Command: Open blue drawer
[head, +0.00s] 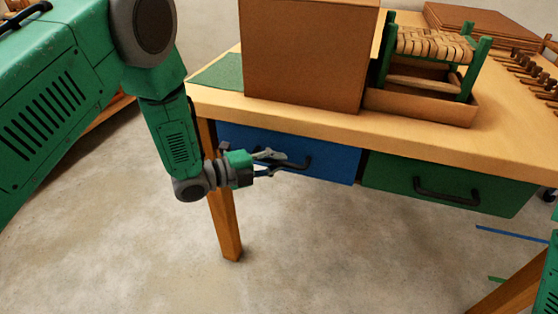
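The blue drawer (333,162) sits under the table top at the left of the table's front and looks closed. Its dark handle (301,163) is partly hidden by my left gripper. My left gripper (279,164) is in front of the drawer's left half, with its fingers pointing right toward the handle. The fingers look spread apart, one above the other. I cannot tell whether they touch the handle. My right gripper is not in view; only a bit of green arm shows at the lower right edge.
A green drawer (400,186) with a black handle (446,192) is to the right. On the wooden table (215,97) stand a brown box (305,55), a green stool with a woven seat (430,42) in a shallow tray (420,108), and several tools (525,75). The floor in front is clear.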

